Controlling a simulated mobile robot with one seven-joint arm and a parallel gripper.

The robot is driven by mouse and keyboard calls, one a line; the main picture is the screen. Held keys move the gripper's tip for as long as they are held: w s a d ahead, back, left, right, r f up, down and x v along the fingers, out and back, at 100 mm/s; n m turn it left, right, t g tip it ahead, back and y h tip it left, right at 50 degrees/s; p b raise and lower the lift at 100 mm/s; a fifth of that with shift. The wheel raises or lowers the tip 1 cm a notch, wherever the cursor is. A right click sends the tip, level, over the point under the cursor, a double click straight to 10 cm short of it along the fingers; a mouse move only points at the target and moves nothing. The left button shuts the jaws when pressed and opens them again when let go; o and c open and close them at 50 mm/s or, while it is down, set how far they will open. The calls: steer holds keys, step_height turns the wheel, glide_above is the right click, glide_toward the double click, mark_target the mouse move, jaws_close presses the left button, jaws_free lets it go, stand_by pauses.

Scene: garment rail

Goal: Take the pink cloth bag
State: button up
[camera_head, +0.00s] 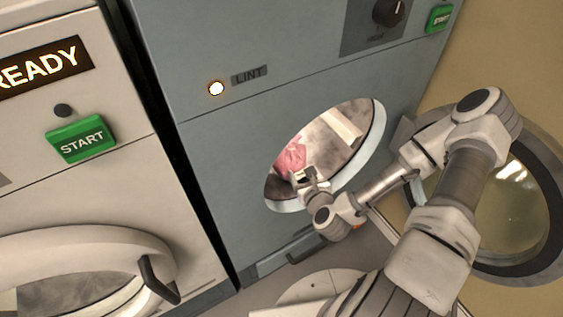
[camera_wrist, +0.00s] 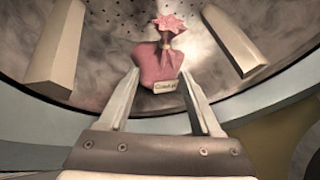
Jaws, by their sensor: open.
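The pink cloth bag (camera_wrist: 153,65) sits inside the drum, with a gathered neck, a frilled top and a small pale label on its front. In the head view the bag (camera_head: 291,159) shows inside the round opening, partly hidden by my gripper. My gripper (camera_wrist: 164,92) is open, its two fingers pointing at the bag, one on each side of its lower part. The bag lies just beyond or between the fingertips; I cannot tell whether they touch it. In the head view my gripper (camera_head: 303,176) is at the opening's lower rim.
The grey machine's round opening (camera_head: 376,130) surrounds my wrist. Its door (camera_head: 545,215) stands open at the right. Pale drum ribs (camera_wrist: 57,45) flank the bag. A white machine (camera_head: 95,185) with a closed door stands at left. A lamp marked LINT (camera_head: 216,88) glows.

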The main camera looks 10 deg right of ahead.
mark_target(292, 147)
steer(key=shift+m+t+h, duration=0.3)
steer(key=shift+m+h, duration=0.1)
steer(key=shift+m, duration=0.4)
steer(key=b+x, duration=0.5)
steer(key=x, duration=1.2)
steer(key=shift+w+d, duration=0.1)
steer(key=shift+w, duration=0.15)
jaws_close()
steer(key=shift+r, duration=0.1)
